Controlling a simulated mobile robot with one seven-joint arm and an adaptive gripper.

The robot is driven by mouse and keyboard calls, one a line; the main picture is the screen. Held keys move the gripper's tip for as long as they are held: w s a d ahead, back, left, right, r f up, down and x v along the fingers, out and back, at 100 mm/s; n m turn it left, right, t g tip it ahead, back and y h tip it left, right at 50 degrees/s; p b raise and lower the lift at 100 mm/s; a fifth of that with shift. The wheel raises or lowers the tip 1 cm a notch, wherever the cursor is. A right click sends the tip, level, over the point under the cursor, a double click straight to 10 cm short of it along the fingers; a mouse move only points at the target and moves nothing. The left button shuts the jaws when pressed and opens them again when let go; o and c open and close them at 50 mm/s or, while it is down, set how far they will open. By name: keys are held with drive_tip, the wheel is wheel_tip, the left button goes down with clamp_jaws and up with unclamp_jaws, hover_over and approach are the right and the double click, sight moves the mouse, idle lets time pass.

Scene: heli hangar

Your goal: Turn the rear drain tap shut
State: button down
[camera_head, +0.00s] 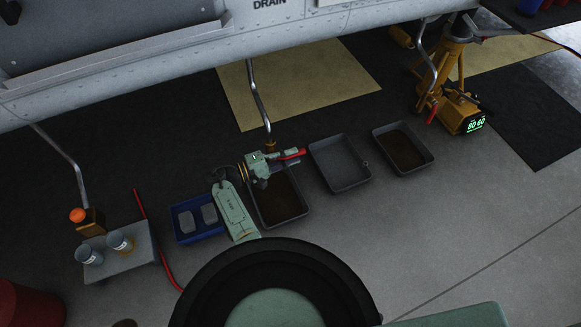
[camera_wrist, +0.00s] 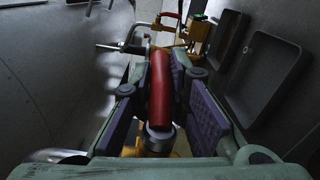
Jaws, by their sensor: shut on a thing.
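A drain pipe (camera_head: 256,90) comes down from the aircraft's belly to a brass tap (camera_head: 269,145) with a red lever (camera_head: 292,154). My gripper (camera_head: 279,160) is at this tap, and its fingers are shut around the lever. In the wrist view, the red lever (camera_wrist: 161,88) lies lengthwise between the purple finger pads of my gripper (camera_wrist: 168,65), above a grey metal collar (camera_wrist: 157,138). A second red lever (camera_head: 432,114) hangs by the right-hand drain pipe. No label shows which tap is the rear one. My fingers partly hide the tap body.
A tray with dark liquid (camera_head: 305,211) lies below the tap. An empty-looking grey tray (camera_head: 341,182) and another dark-filled tray (camera_head: 429,163) are to the right. A blue bin (camera_head: 184,239), a stand with cans (camera_head: 141,256) and a yellow jack (camera_head: 455,60) stand around.

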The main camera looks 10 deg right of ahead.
idle(0.4)
drive_tip(key=c, duration=1.5)
unclamp_jaws()
drive_tip(key=shift+a, duration=0.1)
drive_tip(key=v, duration=1.1)
drive_tip(key=shift+s+a+f, duration=0.15)
drive_tip(key=shift+s+a, duration=0.05)
drive_tip(key=shift+a, duration=0.2)
